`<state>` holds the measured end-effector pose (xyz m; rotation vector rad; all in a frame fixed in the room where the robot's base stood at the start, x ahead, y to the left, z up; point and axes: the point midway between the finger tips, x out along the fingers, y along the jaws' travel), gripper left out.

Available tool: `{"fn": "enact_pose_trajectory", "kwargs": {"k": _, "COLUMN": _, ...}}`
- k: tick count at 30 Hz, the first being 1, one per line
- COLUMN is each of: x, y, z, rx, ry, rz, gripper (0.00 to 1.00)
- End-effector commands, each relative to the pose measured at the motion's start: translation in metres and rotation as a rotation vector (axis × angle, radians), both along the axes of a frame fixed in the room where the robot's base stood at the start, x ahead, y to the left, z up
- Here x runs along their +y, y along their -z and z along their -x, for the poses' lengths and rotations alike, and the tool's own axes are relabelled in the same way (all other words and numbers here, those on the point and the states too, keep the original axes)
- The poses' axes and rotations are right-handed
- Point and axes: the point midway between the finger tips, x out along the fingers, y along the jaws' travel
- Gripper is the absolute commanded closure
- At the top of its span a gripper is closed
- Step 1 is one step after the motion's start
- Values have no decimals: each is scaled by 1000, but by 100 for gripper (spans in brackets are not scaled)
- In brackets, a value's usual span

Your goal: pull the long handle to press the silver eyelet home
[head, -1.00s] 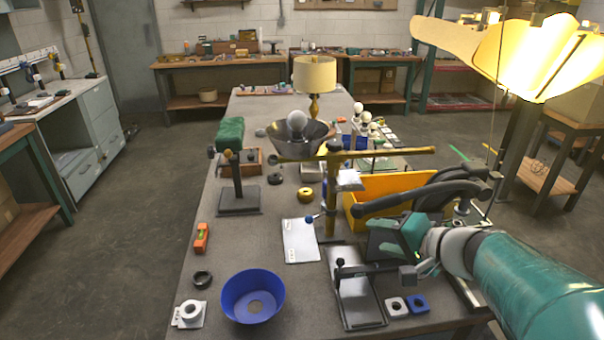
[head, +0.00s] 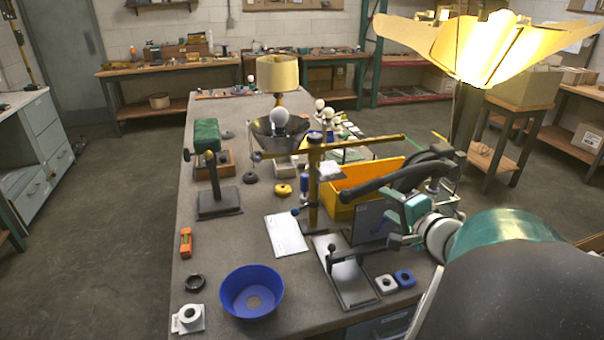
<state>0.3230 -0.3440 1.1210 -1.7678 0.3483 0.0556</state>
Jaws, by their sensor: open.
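A long dark handle (head: 378,183) with a rounded end runs slantwise across the front of the yellow bin. My gripper (head: 390,226), with a teal body, is just below and to the right of it. It is open; its fingertips are hard to make out among dark parts, and I cannot tell whether it touches the handle. A small stand with a dark post and a flat grey base plate (head: 359,290) is on the bench below and to the left of my gripper. I cannot make out the silver eyelet.
A yellow bin (head: 342,209) is behind the handle. A brass post (head: 313,185) with a long crossbar stands to the left. A blue bowl (head: 252,292), a white sheet (head: 286,236) and small square parts (head: 404,278) lie nearby. A lit shade (head: 490,45) is at the upper right.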

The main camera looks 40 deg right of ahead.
Motion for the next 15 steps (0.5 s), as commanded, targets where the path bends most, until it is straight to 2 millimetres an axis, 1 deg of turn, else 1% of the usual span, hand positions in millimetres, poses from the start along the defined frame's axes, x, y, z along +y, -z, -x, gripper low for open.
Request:
{"fn": "enact_pose_trajectory", "kwargs": {"k": 5, "x": -8, "y": 7, "z": -25, "rx": 2, "ry": -3, "rz": -2, "gripper": 52}}
{"fn": "enact_pose_trajectory", "kwargs": {"k": 15, "x": -20, "y": 22, "z": -90, "rx": 3, "ry": -6, "rz": -2, "gripper": 52}}
